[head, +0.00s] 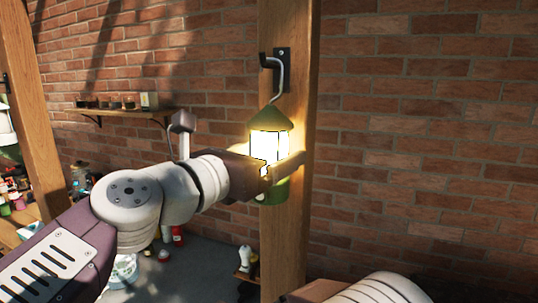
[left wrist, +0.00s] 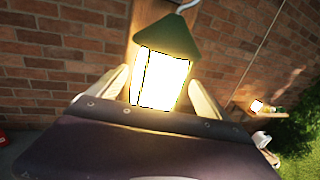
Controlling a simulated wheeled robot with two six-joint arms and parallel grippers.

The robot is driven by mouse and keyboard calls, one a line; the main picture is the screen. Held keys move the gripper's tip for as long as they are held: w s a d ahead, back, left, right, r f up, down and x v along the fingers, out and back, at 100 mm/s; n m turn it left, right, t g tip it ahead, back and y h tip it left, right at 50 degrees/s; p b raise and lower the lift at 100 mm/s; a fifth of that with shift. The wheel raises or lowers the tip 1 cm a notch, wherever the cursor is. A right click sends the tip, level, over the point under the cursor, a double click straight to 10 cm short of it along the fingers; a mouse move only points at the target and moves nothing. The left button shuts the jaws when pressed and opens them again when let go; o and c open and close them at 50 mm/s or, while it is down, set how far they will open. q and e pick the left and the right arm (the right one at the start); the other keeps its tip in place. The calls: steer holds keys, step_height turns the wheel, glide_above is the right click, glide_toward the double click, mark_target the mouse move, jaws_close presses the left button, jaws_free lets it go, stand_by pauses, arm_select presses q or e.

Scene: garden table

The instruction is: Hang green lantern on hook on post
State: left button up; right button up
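The green lantern (head: 268,121) is upright and lit in front of the wooden post (head: 303,60). It also shows in the left wrist view (left wrist: 163,73). Its grey wire handle rises to the hook (head: 283,66) on a dark plate on the post. The wire appears to meet the hook arm; whether it rests there is unclear. My left gripper (head: 285,168) has its fingers on both sides of the lantern's lower part and appears shut on it. In the left wrist view the gripper body hides the lantern's base. My right arm shows at the bottom; its fingertips are out of view.
A brick wall stands behind the post. A small wall shelf (head: 122,111) with several jars is at the left. Another wooden post (head: 35,120) and a bench with several bottles stand at the far left. The area right of the post is clear.

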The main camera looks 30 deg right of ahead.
arm_select(q)
steer(key=shift+s, duration=0.3)
steer(key=shift+s+a, duration=0.2)
steer(key=shift+a, duration=0.05)
steer(key=b+v, duration=0.4)
steer(key=v, duration=0.4)
steer(key=w+a+f+n+y+b, duration=0.1)
steer(key=w+a+f+y+b, duration=0.35)
steer(key=f, duration=0.85)
steer(key=w+a+f+y+b, duration=0.2)
steer(key=w+a+f, duration=0.4)
steer(key=f, duration=0.7)
steer(key=w+a+f+n+y+b, duration=0.1)
steer(key=w+a+f+y+b, duration=0.4)
steer(key=f, duration=0.8)
steer(key=s+a+f+m+g+y, duration=0.15)
steer(key=s+a+f+m, duration=0.35)
steer(key=f, duration=0.5)
steer(key=s+a+f+m+g+y, duration=0.1)
steer(key=s+a+f+m+g, duration=0.2)
steer(key=a+f, duration=0.55)
steer(key=s+a+f+m+g+y, duration=0.2)
steer(key=s+a+f+m, duration=0.2)
steer(key=s+f+m, duration=0.6)
steer(key=s+m, duration=0.2)
steer(key=m, duration=0.5)
steer(key=shift+s, duration=0.25)
